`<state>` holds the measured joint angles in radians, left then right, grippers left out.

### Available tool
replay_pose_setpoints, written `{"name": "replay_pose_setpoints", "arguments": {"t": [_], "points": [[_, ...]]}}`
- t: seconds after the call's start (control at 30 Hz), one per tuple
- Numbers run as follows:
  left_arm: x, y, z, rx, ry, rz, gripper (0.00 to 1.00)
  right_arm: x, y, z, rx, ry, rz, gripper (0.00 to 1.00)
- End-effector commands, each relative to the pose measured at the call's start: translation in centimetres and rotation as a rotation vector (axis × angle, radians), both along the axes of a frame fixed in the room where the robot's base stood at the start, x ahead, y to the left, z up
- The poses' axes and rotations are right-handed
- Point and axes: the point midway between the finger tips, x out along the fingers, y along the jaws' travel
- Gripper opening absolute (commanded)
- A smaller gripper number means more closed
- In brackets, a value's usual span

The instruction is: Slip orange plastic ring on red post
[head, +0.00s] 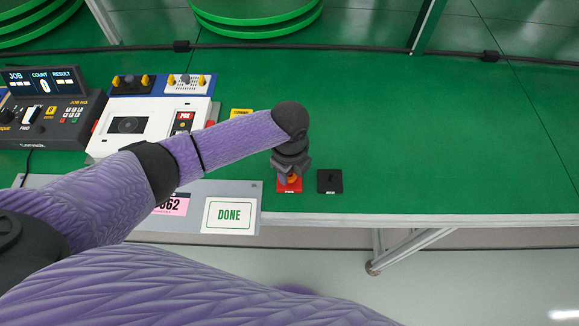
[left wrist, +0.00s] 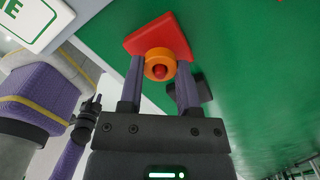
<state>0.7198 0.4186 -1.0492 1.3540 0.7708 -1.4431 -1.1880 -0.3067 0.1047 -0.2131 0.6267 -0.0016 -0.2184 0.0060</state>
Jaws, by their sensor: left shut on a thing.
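The orange plastic ring (left wrist: 160,52) is between the two fingers of my left gripper (left wrist: 161,66) in the left wrist view. The red tip of the red post (left wrist: 159,72) shows in the ring's hole, so the ring is around the post. The post's square red base (left wrist: 141,40) lies behind the ring on the green table; how far down the ring sits is hard to tell. In the head view my left gripper (head: 290,174) points down over the red base (head: 288,187), hiding most of the ring.
A black square base (head: 329,181) stands just right of the red one. A yellow-labelled item (head: 241,113), a white device (head: 130,128) and a control box (head: 50,125) are at the left. A DONE plate (head: 229,215) lies at the front edge. The table's right side is clear.

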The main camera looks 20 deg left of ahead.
Motion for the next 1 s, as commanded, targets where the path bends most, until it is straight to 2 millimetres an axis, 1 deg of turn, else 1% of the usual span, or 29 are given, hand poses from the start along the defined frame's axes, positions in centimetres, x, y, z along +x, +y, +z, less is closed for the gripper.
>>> {"name": "replay_pose_setpoints", "arguments": {"t": [0.27,0.53,0.57,0.6,0.67,0.7,0.73,0.9,0.93,1.0], "points": [[-0.01,-0.02,-0.62,0.000,0.000,-0.001,0.00,-0.06,0.01,-0.39,0.000,0.001,0.000,0.29],[0.00,-0.01,-0.64,0.000,0.000,0.000,0.00,-0.06,0.01,-0.38,0.001,0.002,0.000,0.29],[0.01,-0.01,-0.64,0.000,0.000,0.000,0.47,-0.06,0.01,-0.38,0.001,0.002,0.000,0.29],[0.00,-0.01,-0.64,0.000,0.000,0.000,0.55,-0.06,0.01,-0.38,0.001,0.002,0.000,0.29],[0.01,-0.01,-0.63,0.000,0.000,0.000,0.68,-0.06,0.01,-0.38,0.001,0.002,0.000,0.29],[0.01,-0.01,-0.63,0.000,0.000,0.000,0.76,-0.07,0.02,-0.38,0.001,0.002,0.000,0.29],[0.01,-0.01,-0.63,0.000,0.000,0.000,0.83,-0.07,0.01,-0.38,0.001,0.002,0.000,0.29],[0.01,-0.01,-0.63,0.000,0.000,0.000,0.84,-0.07,0.01,-0.38,0.001,0.002,0.000,0.29],[0.01,-0.01,-0.63,0.000,0.000,0.000,0.88,-0.07,0.01,-0.38,0.001,0.002,0.000,0.29],[0.01,-0.01,-0.63,0.000,0.000,0.000,1.00,-0.07,0.02,-0.38,0.001,0.002,0.000,0.29]]}}
